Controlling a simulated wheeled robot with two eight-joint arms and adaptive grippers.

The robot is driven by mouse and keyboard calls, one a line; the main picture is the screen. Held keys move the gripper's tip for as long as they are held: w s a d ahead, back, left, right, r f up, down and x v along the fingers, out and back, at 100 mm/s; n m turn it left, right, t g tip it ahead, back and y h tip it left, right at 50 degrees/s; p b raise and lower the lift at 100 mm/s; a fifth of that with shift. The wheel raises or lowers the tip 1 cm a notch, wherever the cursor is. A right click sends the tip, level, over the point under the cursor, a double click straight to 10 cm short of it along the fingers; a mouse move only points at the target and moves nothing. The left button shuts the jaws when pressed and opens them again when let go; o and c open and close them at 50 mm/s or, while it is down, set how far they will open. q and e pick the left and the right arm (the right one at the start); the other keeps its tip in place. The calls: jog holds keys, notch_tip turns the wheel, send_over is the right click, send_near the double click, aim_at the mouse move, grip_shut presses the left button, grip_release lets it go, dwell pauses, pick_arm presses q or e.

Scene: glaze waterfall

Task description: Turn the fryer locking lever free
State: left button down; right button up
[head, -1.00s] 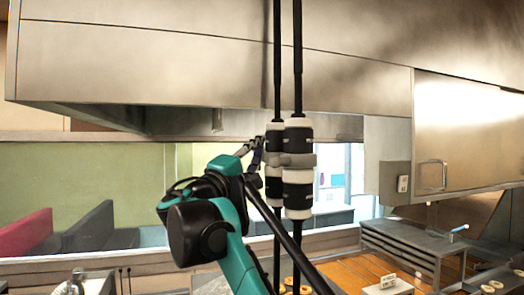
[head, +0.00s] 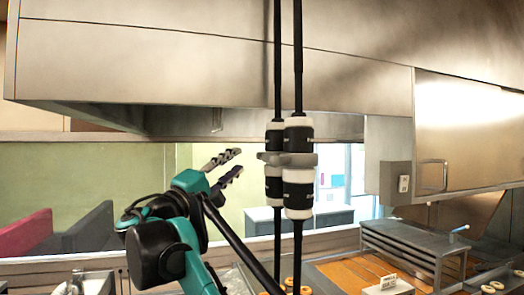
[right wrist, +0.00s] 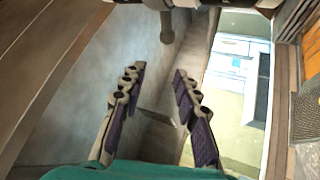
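Two black vertical rods carry black-and-white collars (head: 299,187) in the middle of the head view. A grey lever-like piece (head: 287,159) crosses the collars at mid-height, and its end sticks out to the left. I take it for the locking lever. In the right wrist view both fingers (right wrist: 159,74) are apart and empty. A black-and-white part (right wrist: 240,7) shows at that view's top edge. My left gripper is not in view.
A steel hood (head: 200,75) hangs over the work area. A wall box (head: 396,182) and a steel cabinet (head: 468,130) are at the right. A grey rack (head: 415,240) stands at the lower right near ring-shaped pieces (head: 488,288). A sink (head: 75,285) is at the lower left.

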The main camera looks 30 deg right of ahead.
jog(key=shift+w+a+f, duration=0.2)
jog(key=shift+a+f, duration=0.05)
jog(key=shift+a, duration=0.2)
dwell(0.3)
jog(key=v, duration=1.2)
jog(key=shift+r, duration=0.1)
